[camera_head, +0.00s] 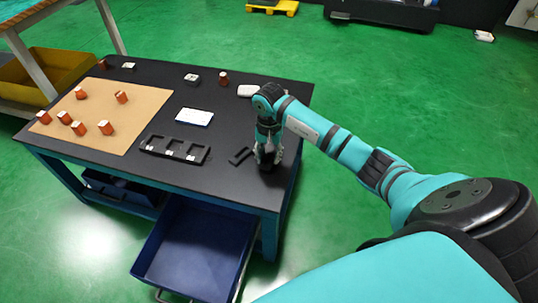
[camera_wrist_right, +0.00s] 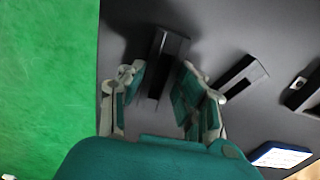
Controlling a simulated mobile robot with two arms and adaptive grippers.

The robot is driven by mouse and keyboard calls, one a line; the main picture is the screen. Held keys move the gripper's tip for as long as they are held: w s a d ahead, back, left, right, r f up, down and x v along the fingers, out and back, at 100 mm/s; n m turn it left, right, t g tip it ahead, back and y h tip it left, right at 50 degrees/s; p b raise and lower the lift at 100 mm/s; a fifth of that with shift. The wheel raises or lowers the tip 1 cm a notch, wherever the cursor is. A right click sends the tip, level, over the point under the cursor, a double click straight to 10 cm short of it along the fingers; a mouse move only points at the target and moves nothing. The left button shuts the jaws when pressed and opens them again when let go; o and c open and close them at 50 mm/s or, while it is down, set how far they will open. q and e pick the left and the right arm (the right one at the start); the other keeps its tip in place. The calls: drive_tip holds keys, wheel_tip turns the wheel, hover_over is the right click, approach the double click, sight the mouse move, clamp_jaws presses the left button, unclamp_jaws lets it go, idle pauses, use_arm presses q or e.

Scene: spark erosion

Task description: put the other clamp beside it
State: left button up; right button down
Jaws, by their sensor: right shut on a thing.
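My right gripper (camera_head: 267,160) points down over the right part of the black table top. It is shut on a dark bar-shaped clamp (camera_wrist_right: 160,70), which shows between its fingers in the right wrist view (camera_wrist_right: 160,100). I cannot tell whether this clamp touches the table. The other dark clamp (camera_head: 241,156) lies on the table just left of the gripper, apart from it; it also shows in the right wrist view (camera_wrist_right: 241,76). My left gripper is not in view.
A black slotted holder (camera_head: 175,150) lies left of the clamps. Behind it is a white-and-blue flat item (camera_head: 194,117). Several copper-coloured blocks stand on a brown mat (camera_head: 135,98). A white object (camera_head: 247,91) is near the back edge. A blue drawer (camera_head: 194,250) sticks out below the front.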

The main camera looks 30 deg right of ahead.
drive_tip(key=shift+f, duration=0.15)
drive_tip(key=c, duration=0.9)
unclamp_jaws()
drive_tip(key=shift+r, duration=0.2)
